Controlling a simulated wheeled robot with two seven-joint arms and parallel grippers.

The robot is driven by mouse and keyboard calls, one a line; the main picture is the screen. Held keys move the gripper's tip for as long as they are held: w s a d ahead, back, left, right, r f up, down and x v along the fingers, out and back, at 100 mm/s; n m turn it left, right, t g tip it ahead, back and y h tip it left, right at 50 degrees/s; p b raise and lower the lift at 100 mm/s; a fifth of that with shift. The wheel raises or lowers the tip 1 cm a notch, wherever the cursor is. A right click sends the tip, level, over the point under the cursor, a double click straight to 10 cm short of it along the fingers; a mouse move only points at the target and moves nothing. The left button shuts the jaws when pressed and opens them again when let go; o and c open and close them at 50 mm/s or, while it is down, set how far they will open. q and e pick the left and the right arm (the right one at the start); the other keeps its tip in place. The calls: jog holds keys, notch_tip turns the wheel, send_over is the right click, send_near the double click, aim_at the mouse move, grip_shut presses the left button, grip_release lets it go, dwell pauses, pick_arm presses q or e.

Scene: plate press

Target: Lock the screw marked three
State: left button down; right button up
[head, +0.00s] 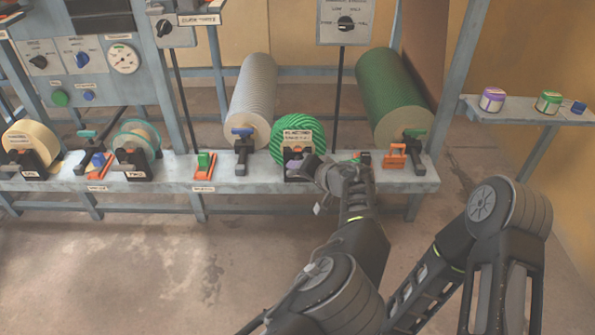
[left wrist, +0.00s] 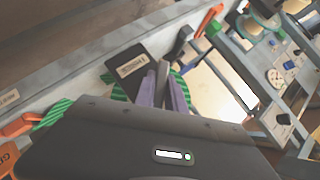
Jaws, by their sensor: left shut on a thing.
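A green-striped roll (head: 298,135) with a paper label sits in a black stand at the middle right of the bench (head: 225,183). In the left wrist view the purple parts (left wrist: 165,88) stand close together in front of the striped roll (left wrist: 180,82), beside a black stand with a white label (left wrist: 132,66). I cannot read that label clearly. My right gripper is out of view.
Left along the bench are a cream roll (head: 30,142), a roll with teal edges (head: 137,138) and an orange-and-green clamp (head: 204,165). Large grey (head: 252,100) and green (head: 392,95) rolls stand behind. A side shelf (head: 520,112) holds small jars. The floor in front is clear.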

pick_arm(q)
jog(key=m+y+b, duration=0.1)
jog(key=y, duration=0.1)
jog(key=m+t+y+b, duration=0.1)
jog(key=m+y, duration=0.1)
jog(key=shift+f+t+b, duration=0.3)
jog(key=shift+b, duration=0.05)
jog(key=shift+a+r+m+t+y+b, duration=0.1)
jog(key=shift+m+t+y+b, duration=0.3)
jog(key=shift+m+y+b, duration=0.25)
jog(key=shift+r+m, duration=0.1)
jog(key=shift+m, duration=0.15)
jog(key=c, duration=1.4)
grip_release()
